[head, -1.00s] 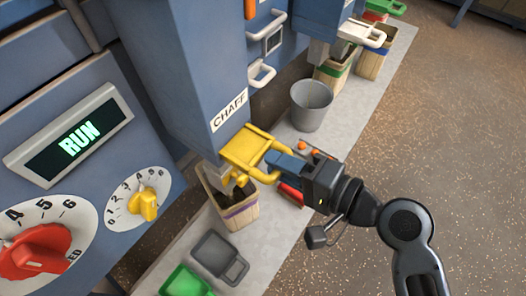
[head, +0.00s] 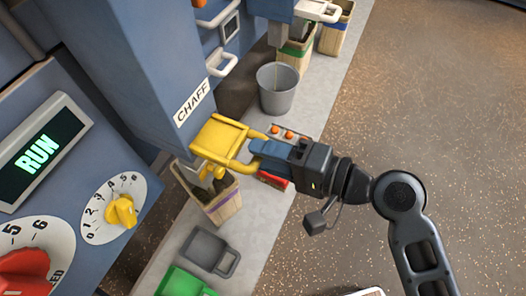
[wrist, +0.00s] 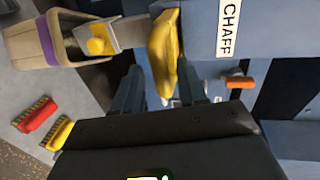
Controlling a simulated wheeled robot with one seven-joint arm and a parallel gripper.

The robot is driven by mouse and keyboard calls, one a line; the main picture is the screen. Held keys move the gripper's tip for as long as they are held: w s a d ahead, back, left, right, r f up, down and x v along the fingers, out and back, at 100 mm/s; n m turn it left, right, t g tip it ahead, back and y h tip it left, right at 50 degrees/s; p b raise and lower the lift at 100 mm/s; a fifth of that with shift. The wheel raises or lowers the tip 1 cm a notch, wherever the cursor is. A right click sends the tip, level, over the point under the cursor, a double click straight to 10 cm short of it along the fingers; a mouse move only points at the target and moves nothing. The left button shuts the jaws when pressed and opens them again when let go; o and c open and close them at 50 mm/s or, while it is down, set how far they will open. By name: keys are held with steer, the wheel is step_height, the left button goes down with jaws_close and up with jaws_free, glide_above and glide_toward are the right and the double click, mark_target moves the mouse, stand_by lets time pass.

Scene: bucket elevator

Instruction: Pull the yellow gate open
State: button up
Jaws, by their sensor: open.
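The yellow gate (head: 219,137) sits under the blue chute with the CHAFF label (head: 192,101). Its plate sticks out from the chute, and its looped handle (head: 243,168) points toward my gripper (head: 254,152). My gripper is open at the handle's outer end. In the wrist view the yellow gate handle (wrist: 165,55) lies just ahead of the gap between the two spread fingers (wrist: 158,88). Whether a finger touches it, I cannot tell. A basket with a purple band (head: 222,200) stands below the gate, with dark matter in it.
A grey bucket (head: 278,92) stands behind on the pale ledge. The panel with the RUN display (head: 42,152) and a yellow dial (head: 122,211) is at left. The floor at right is clear.

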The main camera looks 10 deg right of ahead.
steer(key=v, duration=0.6)
steer(key=shift+s+d+b, duration=0.25)
steer(key=shift+d+b, duration=0.05)
steer(key=shift+b, duration=0.05)
steer(key=s+d+f+n+t+h, duration=0.1)
steer(key=s+d+f+t+h, duration=0.2)
steer(key=s+d+f+h, duration=0.55)
steer(key=s+r+n+t+h, duration=0.2)
steer(key=s+r+n, duration=0.4)
steer(key=s+r, duration=0.4)
steer(key=s+d+h, duration=0.1)
steer(key=s, duration=0.2)
steer(key=shift+n+t+h, duration=0.3)
steer(key=shift+h, duration=0.05)
stand_by(1.0)
